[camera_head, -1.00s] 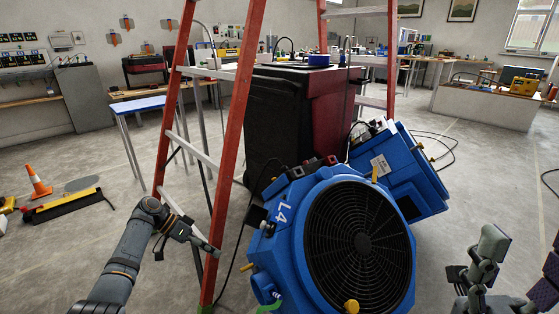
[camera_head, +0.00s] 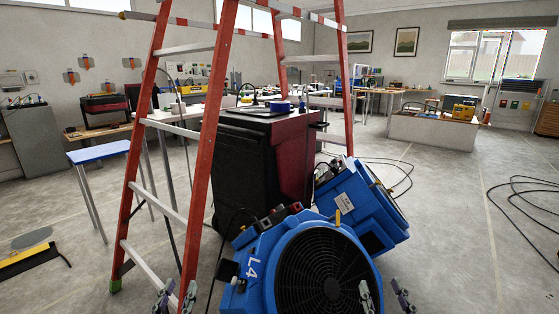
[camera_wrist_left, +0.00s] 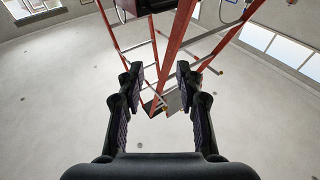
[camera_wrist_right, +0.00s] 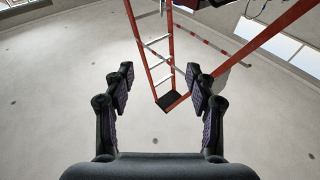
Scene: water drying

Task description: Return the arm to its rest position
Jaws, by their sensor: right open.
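In the head view my left gripper (camera_head: 174,292) shows only its fingertips at the bottom edge, in front of the foot of the red ladder. Its fingers stand apart and empty in the left wrist view (camera_wrist_left: 160,74). My right gripper (camera_head: 384,290) also shows only its fingertips at the bottom edge, in front of the blue fan marked L4 (camera_head: 255,268). Its fingers are wide apart with nothing between them in the right wrist view (camera_wrist_right: 159,76). The rest of both arms is out of the head view.
The red ladder (camera_head: 212,135) stands at left of centre. A second blue machine (camera_head: 362,205) leans behind the fan, beside a black and red cabinet (camera_head: 255,160). A blue-topped table (camera_head: 98,151) stands left. Cables (camera_head: 520,195) lie at right; the floor between is clear.

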